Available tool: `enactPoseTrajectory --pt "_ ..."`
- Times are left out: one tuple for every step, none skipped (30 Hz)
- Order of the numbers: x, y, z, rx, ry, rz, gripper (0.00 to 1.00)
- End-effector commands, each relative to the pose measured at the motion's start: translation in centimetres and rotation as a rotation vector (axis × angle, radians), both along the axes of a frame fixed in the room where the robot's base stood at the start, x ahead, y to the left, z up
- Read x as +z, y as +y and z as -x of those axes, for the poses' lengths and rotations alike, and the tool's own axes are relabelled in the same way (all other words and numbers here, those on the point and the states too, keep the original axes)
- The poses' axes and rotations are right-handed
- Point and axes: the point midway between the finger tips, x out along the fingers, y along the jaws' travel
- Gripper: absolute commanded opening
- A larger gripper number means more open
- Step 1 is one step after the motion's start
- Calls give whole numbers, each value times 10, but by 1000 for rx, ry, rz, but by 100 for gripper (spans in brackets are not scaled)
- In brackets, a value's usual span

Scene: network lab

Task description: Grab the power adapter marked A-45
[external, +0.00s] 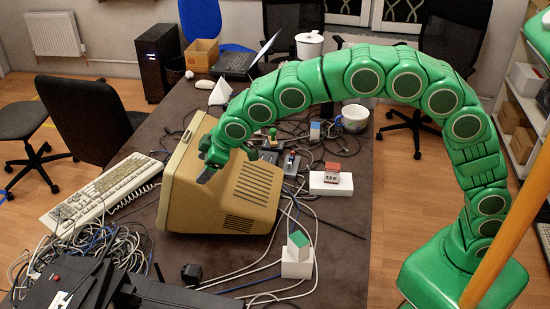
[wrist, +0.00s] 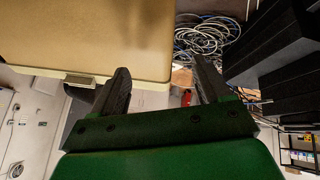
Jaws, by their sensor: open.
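My gripper (external: 206,174) is open and empty, beside the beige CRT monitor (external: 250,190) on the dark table. In the wrist view the two dark fingers of my gripper (wrist: 160,72) stand apart, with the beige casing (wrist: 90,35) close by at upper left. No marking A-45 is legible. A small red and white block with a label (external: 333,168) sits on a white box right of the monitor; its print is too small to read. A cube with a green top (external: 299,240) sits on another white box in front. I cannot tell which thing is the power adapter.
A beige keyboard (external: 105,192) and tangled cables (external: 75,240) lie left of the monitor. A black block (external: 191,273) and dark equipment (external: 70,285) are at the front. A white pot (external: 354,117) stands behind. The table's right front is mostly clear.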

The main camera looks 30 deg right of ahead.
Motion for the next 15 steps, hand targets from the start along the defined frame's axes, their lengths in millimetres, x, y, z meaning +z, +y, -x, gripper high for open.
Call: enactPoseTrajectory --pt "-7 22 5 31 -10 -5 77" --pt "-9 33 8 45 -19 -11 77" --pt "-10 47 11 65 -30 -19 77" --pt "-11 58 13 80 -38 -26 77" --pt "-13 68 15 92 -46 -31 77" --pt "-15 81 18 109 -55 -39 77" --pt "-18 89 21 120 -60 -44 77" --pt "-20 97 24 130 -65 -48 77" --pt "-25 106 28 137 -65 -52 77" --pt "-30 112 31 139 -60 -54 77" --pt "-36 117 34 138 -54 -56 77" --pt "-48 121 38 125 -37 -56 77" --pt "-57 123 41 113 -22 -56 77" --pt "-70 124 45 94 0 -53 77" --pt "-86 124 50 65 29 -51 77"
